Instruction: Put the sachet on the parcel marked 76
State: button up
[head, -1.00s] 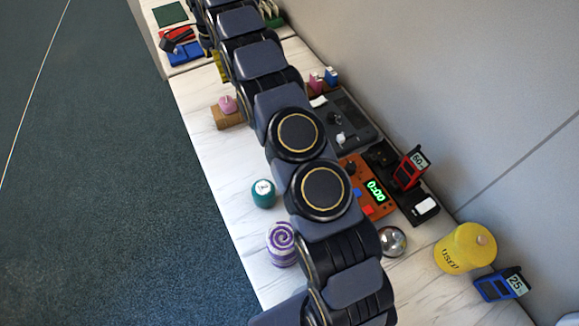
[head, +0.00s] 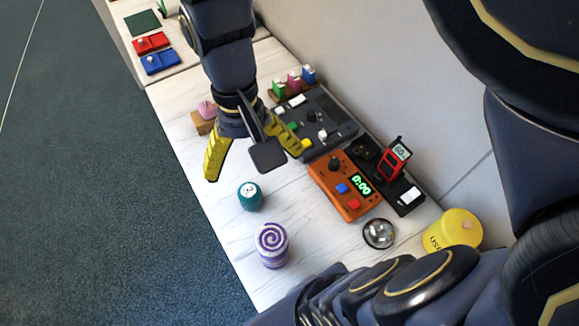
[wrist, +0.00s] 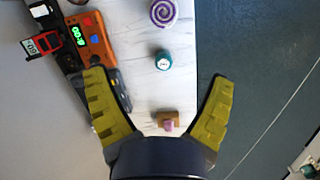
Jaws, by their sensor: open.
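A small pink lump (head: 206,109), perhaps the sachet, sits on a small brown block (head: 203,124), perhaps the parcel, near the table's left edge. No 76 is readable on it. In the wrist view the pink lump (wrist: 168,126) and brown block (wrist: 164,116) show low between the finger bases. My gripper (head: 254,165) is open and empty above the white table, its yellow fingers spread wide. In the head view it is just nearer than the block, and its left finger passes close beside it. In the wrist view the fingertips (wrist: 160,75) are well apart.
A teal cylinder (head: 249,196) and a purple-and-white swirl jar (head: 272,246) stand nearer. At right are an orange timer box (head: 342,185), a dark panel (head: 330,125), a red meter (head: 393,158), a metal dome (head: 379,234) and a yellow canister (head: 453,231). Red and blue trays (head: 160,62) lie farther off.

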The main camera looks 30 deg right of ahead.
jog(key=s+n, duration=0.3)
jog(key=s, duration=0.5)
jog(key=shift+s+f+t, duration=0.2)
jog(key=shift+f+t, duration=0.1)
jog(key=shift+f, duration=0.1)
